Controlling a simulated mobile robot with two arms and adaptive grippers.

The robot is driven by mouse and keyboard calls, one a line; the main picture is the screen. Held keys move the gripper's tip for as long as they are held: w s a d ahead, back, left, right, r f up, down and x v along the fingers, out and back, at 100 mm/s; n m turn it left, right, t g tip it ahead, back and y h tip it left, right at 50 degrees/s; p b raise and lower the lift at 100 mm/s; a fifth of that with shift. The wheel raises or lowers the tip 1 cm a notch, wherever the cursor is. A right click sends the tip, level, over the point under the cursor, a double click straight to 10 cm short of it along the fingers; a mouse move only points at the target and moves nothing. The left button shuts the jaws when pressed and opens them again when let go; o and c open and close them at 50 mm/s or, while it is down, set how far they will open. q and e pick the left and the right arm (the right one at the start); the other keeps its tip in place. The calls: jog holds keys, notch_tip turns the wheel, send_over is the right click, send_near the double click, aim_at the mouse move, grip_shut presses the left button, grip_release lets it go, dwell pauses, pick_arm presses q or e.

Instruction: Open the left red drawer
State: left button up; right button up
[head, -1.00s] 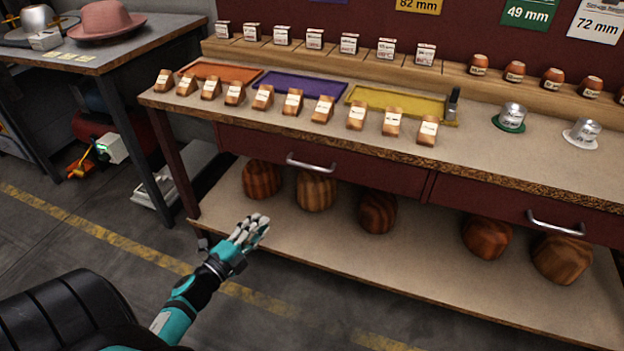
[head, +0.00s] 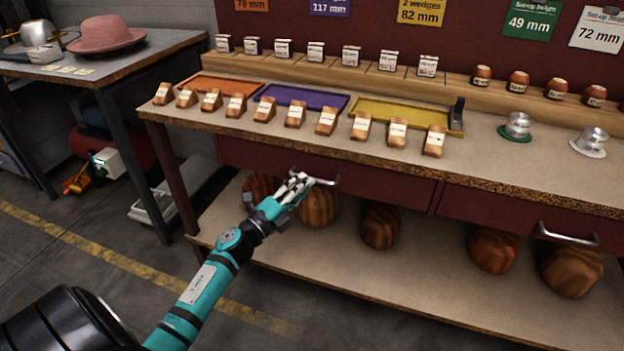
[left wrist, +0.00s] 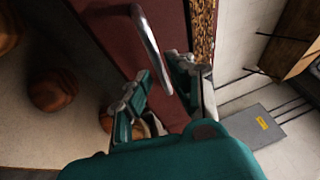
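The left red drawer (head: 385,180) is a dark red front under the bench top and looks shut. Its silver bar handle (head: 325,181) is partly hidden behind my left gripper (head: 297,185) in the head view. The left gripper is at the handle's left end. In the left wrist view, the two fingers of my left gripper (left wrist: 163,78) are apart, and the near end of the handle (left wrist: 148,42) reaches into the gap between them. I cannot tell whether a finger touches it. My right gripper is not in view.
The bench top (head: 470,160) carries wooden wedges and coloured trays above the drawer. Several wooden hat blocks (head: 380,227) stand on the lower shelf (head: 345,270). A second drawer handle (head: 567,236) is at the right. A side table (head: 150,62) stands at left.

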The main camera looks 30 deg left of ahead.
pick_arm(q)
jog(key=shift+x, duration=1.75)
grip_shut()
